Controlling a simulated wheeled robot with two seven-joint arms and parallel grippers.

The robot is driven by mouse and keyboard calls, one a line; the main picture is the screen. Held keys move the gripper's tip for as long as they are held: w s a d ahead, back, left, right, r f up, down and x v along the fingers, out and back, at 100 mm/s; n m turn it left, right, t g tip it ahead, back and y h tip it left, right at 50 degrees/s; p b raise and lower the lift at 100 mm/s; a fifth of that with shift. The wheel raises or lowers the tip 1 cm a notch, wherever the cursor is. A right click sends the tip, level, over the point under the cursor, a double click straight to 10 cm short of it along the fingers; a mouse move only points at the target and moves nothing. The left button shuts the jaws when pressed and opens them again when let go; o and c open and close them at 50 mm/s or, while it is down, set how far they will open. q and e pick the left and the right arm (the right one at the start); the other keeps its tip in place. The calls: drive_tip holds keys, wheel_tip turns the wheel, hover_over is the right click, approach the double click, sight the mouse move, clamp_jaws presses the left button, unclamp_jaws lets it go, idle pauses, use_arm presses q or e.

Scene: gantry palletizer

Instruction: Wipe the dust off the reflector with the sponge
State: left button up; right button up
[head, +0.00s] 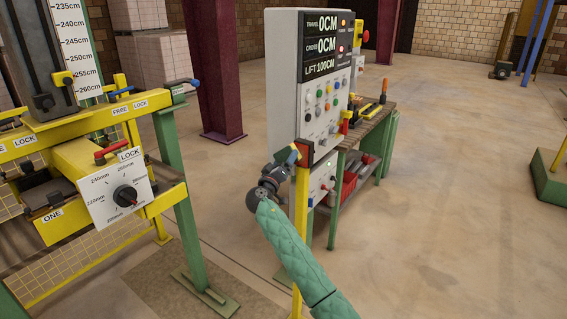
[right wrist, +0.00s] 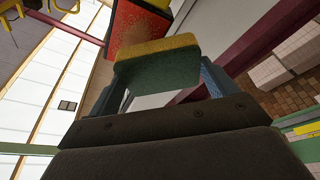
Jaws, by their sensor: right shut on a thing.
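My right gripper (head: 283,160) is shut on the sponge, which is yellow on one side and dark green on the other. In the right wrist view the sponge (right wrist: 157,62) sits between the two blue fingers of my right gripper (right wrist: 165,78). The red reflector (right wrist: 137,27) shows just beyond the sponge, with a speckled, brownish face. In the head view the reflector (head: 304,153) is a small red piece at the top of a yellow post, seen from its side, close to the sponge. I cannot tell whether they touch. My left gripper is out of view.
The yellow post (head: 301,220) stands beside my right arm. A grey control cabinet (head: 287,80) rises behind it, with a workbench (head: 372,125) to its right. A yellow and green machine frame (head: 180,200) stands left. Open floor (head: 460,220) lies right.

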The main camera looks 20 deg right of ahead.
drive_tip(key=shift+w+d+b, duration=0.6)
drive_tip(key=shift+d+b, duration=0.1)
idle(0.6)
